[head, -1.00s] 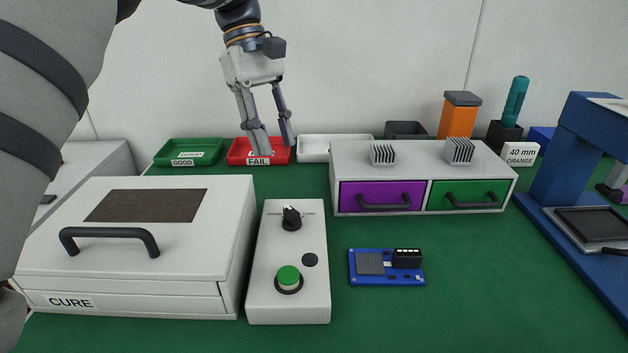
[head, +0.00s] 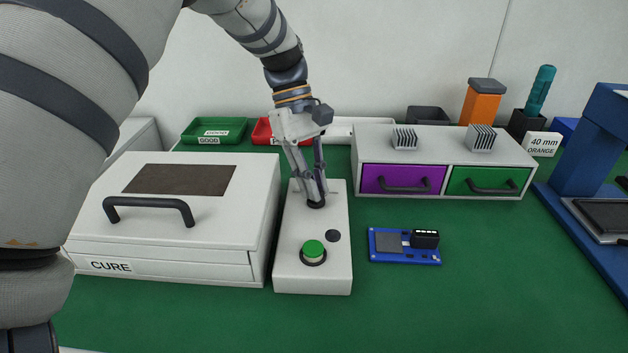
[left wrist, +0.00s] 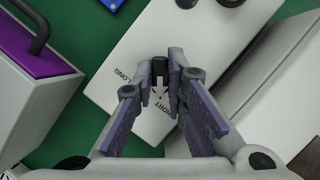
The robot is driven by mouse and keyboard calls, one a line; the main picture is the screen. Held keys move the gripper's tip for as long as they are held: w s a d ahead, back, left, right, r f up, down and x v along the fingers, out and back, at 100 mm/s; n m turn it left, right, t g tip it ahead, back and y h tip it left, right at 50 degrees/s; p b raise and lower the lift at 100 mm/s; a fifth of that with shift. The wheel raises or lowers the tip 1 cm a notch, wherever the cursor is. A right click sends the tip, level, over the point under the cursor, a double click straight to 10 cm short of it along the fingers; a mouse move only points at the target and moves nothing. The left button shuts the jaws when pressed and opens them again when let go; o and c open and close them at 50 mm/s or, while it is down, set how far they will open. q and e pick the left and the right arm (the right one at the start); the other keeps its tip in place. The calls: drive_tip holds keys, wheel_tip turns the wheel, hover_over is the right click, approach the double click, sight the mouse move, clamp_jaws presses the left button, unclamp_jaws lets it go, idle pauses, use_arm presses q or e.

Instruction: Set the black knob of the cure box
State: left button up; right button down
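The cure box (head: 200,262) is white with a dark top panel and a black handle, at the left in the head view. Its control box (head: 290,270) stands just right of it, with a green button (head: 313,249). My left gripper (head: 317,200) points down at the control box's far end, its fingers closed in on the black knob (left wrist: 160,70). In the left wrist view the fingertips (left wrist: 160,78) lie close on both sides of the knob, beside the printed words SHORT and LONG. The knob's setting cannot be told. My right gripper is not in view.
A blue circuit board (head: 388,242) lies right of the control box. Behind it stands a drawer unit (head: 450,143) with purple and green drawers. Green (head: 214,130) and red (head: 262,131) trays are at the back. A blue press (head: 590,150) stands right. Front green table is clear.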

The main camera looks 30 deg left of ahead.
use_arm(q)
clamp_jaws()
drive_tip(key=m+g, duration=0.1)
drive_tip(key=m, duration=0.3)
drive_tip(key=shift+w+y, duration=0.15)
drive_tip(key=shift+y, duration=0.25)
drive_tip(key=m+g+y, duration=0.1)
drive_tip(key=m, duration=0.3)
drive_tip(key=shift+d+m+b, duration=0.15)
drive_tip(key=shift+m+b, duration=0.15)
drive_tip(key=shift+b, duration=0.1)
drive_tip(key=m+g+y, duration=0.1)
drive_tip(key=m, duration=0.3)
drive_tip(key=shift+d+y, duration=0.1)
drive_tip(key=shift+y, duration=0.3)
drive_tip(key=shift+d+m+y, duration=0.1)
drive_tip(key=shift+m+y, duration=0.5)
drive_tip(key=shift+m, duration=1.3)
drive_tip(key=o, duration=0.8)
unclamp_jaws()
